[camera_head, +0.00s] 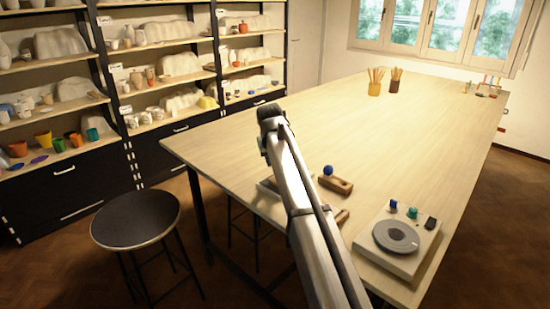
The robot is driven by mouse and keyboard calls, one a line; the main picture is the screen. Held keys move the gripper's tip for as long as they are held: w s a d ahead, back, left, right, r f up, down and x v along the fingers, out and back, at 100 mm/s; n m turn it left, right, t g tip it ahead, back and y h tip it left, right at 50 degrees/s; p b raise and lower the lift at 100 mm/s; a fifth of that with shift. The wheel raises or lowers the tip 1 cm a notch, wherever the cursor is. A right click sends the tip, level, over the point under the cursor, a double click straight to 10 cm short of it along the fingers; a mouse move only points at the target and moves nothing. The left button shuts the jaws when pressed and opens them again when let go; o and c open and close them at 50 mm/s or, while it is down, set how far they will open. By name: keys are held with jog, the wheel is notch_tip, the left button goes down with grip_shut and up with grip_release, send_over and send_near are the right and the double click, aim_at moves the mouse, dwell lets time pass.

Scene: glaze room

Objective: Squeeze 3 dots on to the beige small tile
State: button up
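My arm rises from the bottom middle and ends in a dark joint over the table's left part. I see no gripper fingers; they are hidden or outside the picture. A small round blue bulb (328,170) rests at a wooden block (338,185) just right of my arm. A flat pale piece (267,187) shows left of my arm near the table's edge, partly hidden by it; I cannot tell whether it is the beige small tile. Another small wooden piece (342,216) shows partly behind my arm. No coloured dots can be made out.
A pale device with a round grey disc (397,237) and coloured knobs stands at the table's front right. Pots of tools (375,88) stand at the far end. The wooden table's middle (410,130) is clear. A black stool (136,218) and pottery shelves are at left.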

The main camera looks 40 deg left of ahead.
jog(key=shift+o, duration=0.4)
jog(key=shift+f, duration=0.4)
jog(key=c, duration=0.5)
dwell(0.4)
jog(key=o, duration=0.5)
jog(key=shift+c, duration=0.4)
jog(key=shift+d, duration=0.25)
jog(key=shift+d+r, duration=0.1)
jog(key=shift+d, duration=0.45)
dwell(0.4)
